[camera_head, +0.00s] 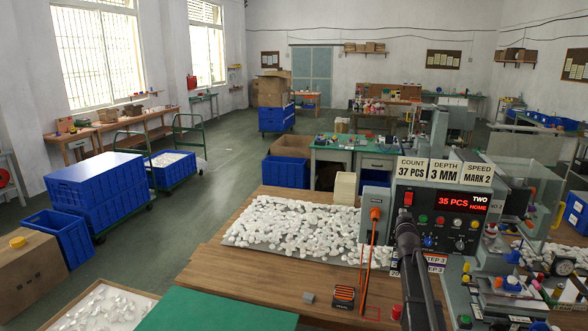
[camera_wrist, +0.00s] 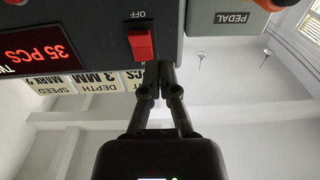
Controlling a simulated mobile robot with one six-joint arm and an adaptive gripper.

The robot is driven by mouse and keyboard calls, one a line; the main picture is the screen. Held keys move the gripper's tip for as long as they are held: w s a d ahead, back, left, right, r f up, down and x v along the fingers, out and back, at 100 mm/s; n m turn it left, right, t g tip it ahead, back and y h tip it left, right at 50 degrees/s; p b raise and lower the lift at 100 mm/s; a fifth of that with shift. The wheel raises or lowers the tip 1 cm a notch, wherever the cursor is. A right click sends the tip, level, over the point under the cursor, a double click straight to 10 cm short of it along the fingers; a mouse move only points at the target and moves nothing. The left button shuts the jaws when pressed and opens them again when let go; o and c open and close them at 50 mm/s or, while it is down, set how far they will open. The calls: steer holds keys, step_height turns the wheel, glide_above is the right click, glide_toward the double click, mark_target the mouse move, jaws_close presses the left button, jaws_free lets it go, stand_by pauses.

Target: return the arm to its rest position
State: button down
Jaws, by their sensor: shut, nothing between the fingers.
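My gripper (camera_head: 405,226) is in front of the grey printer control panel (camera_head: 440,235) in the head view, seen end-on as a dark shape with my arm below it. In the wrist view my gripper (camera_wrist: 166,68) has its two dark fingers together with nothing between them. The fingertips are beside the red rocker switch (camera_wrist: 142,46), which is marked OFF. Whether they touch the panel, I cannot tell. The switch also shows in the head view (camera_head: 408,198), just above my gripper. The red display (camera_head: 461,202) reads 35 PCS, TWO, HOME.
An orange-knobbed lever (camera_head: 375,213) stands left of my gripper. Signs (camera_head: 445,171) top the panel. White parts (camera_head: 295,225) cover a sheet on the wooden table (camera_head: 235,270). The printing machine (camera_head: 510,285) stands right. A PEDAL box (camera_wrist: 235,18) is near the fingers.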

steer(key=s+a+f+n+g+y+b, duration=0.15)
steer(key=s+a+f+g, duration=0.45)
steer(key=s+a+f, duration=0.6)
steer(key=s+a+f+n+g+y+b, duration=0.1)
steer(key=s+a+f+g+y+b, duration=0.2)
steer(key=s+a+f+g, duration=0.7)
steer(key=s+a+f+g+b, duration=0.1)
steer(key=s+f, duration=0.1)
steer(key=s, duration=0.7)
steer(key=s+a+f, duration=0.1)
steer(key=s, duration=0.8)
steer(key=shift+f+g+b, duration=0.4)
